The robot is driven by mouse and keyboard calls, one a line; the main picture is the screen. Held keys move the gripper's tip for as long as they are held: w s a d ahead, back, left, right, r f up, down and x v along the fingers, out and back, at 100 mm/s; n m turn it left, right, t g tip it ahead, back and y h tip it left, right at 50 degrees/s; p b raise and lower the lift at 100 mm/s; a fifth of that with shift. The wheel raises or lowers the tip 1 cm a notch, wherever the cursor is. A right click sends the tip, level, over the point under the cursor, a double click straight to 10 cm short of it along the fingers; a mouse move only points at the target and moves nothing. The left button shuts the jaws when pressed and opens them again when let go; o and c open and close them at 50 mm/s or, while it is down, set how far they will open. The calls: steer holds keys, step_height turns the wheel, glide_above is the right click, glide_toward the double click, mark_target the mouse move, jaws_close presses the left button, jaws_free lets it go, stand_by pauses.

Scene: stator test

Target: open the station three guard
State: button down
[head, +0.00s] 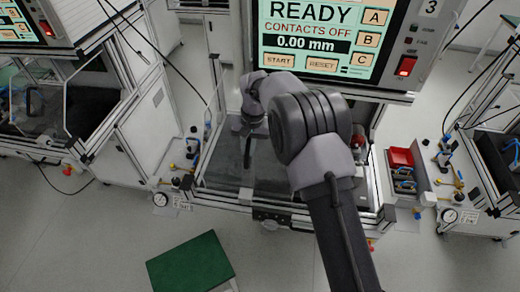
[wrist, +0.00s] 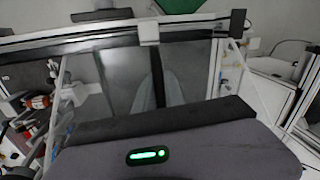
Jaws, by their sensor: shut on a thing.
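Station three's guard is a clear panel (head: 220,172) in a metal frame at the front of the station below the screen. It looks lowered over the dark work area. My gripper (head: 247,188) reaches down in front of the screen to the guard's lower front edge and is shut on the guard's handle.
The station three screen (head: 315,30) reads READY, CONTACTS OFF, 0.00 mm. A red tray (head: 401,157) stands at the right, with a gauge (head: 449,215) beyond.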

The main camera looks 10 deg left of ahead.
steer(key=shift+w+a, duration=0.1)
steer(key=shift+a, duration=0.95)
steer(key=c, duration=1.7)
jaws_free()
steer(key=r+p, duration=0.1)
steer(key=r, duration=0.4)
steer(key=d+r, duration=0.1)
steer(key=r, duration=0.5)
steer(key=d+r+p, duration=0.1)
steer(key=r, duration=0.5)
steer(key=shift+w+d+r+p, duration=0.1)
steer(key=shift+d+r+p, duration=0.1)
steer(key=shift+p, duration=0.15)
